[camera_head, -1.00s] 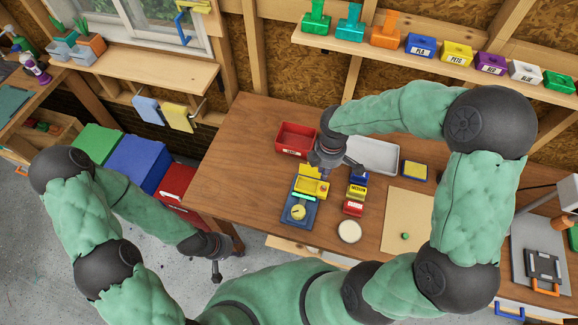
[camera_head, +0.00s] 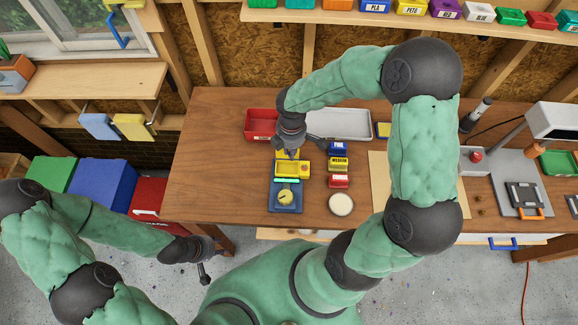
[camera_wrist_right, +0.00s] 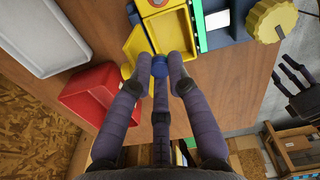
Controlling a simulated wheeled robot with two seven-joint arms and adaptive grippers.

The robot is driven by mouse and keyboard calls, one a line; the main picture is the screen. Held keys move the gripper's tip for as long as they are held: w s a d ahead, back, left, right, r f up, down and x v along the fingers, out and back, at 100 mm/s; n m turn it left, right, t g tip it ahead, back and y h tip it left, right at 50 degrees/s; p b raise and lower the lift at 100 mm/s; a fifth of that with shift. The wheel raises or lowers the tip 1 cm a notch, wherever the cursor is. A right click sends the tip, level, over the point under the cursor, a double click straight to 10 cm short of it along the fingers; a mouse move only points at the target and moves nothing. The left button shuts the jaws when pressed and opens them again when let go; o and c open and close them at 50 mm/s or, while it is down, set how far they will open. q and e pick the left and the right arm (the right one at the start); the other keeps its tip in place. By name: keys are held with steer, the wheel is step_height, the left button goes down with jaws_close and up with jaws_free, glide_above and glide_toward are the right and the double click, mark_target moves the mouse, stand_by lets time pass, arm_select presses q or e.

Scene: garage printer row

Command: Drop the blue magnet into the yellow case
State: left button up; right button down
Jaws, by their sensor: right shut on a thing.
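The yellow case (camera_head: 290,169) stands open on the table, next to a blue device with a yellow dial (camera_head: 285,197). In the right wrist view the case (camera_wrist_right: 141,43) lies just beyond my fingertips, its lid tilted up. My right gripper (camera_head: 291,153) is above the back of the case, pointing down. Its fingers are shut on the blue magnet (camera_wrist_right: 159,66), a small round piece at the tips. Whether the magnet touches the case I cannot tell. My left gripper (camera_head: 205,270) hangs empty off the table's front left, fingers apart.
A red bin (camera_head: 262,124) and a grey tray (camera_head: 340,123) stand behind the case. Small blue, yellow and red boxes (camera_head: 339,163) stand right of it, with a round white lid (camera_head: 340,204) in front. The table's left part is clear.

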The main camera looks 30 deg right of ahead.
steer(key=shift+f, duration=0.3)
steer(key=c, duration=1.1)
jaws_free()
steer(key=shift+r, duration=0.15)
step_height(320, 180, up, 12)
